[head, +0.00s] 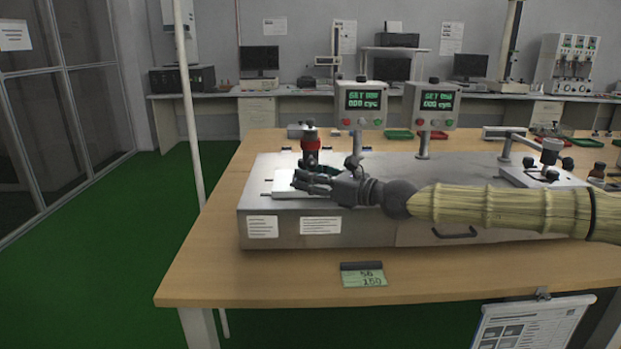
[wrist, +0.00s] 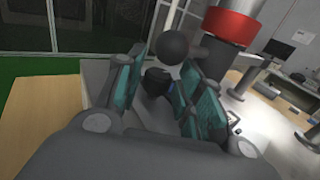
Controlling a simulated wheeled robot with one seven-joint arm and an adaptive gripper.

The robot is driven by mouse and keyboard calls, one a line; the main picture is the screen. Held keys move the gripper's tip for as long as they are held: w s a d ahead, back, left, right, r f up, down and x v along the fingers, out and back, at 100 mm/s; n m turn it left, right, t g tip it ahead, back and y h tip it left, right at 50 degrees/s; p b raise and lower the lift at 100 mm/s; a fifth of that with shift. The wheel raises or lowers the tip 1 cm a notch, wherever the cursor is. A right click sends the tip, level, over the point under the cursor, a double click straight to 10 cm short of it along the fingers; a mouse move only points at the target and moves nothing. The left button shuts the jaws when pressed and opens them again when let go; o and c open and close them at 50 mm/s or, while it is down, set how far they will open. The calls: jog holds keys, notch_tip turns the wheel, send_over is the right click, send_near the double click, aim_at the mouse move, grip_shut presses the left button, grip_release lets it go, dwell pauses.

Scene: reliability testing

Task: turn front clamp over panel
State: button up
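My gripper (head: 314,178) is at the left end of the metal test box, low over its top, with its fingers pointing left. In the wrist view the gripper (wrist: 165,75) has its teal-padded fingers apart. A dark ball knob (wrist: 174,45) and a black clamp part (wrist: 157,81) show in the gap between them. I cannot tell whether any finger touches the clamp. The light panel (head: 283,183) lies on the left of the box top, partly hidden by my gripper. The front clamp's lower parts are hidden in the head view.
A red-ringed cylinder (head: 310,145) stands just behind my gripper, and close at the right in the wrist view (wrist: 228,24). Another fixture (head: 546,172) is at the right. The front table strip is mostly clear.

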jog(key=c, duration=0.7)
jog(key=shift+c, duration=0.2)
jog(key=shift+a+r, duration=0.1)
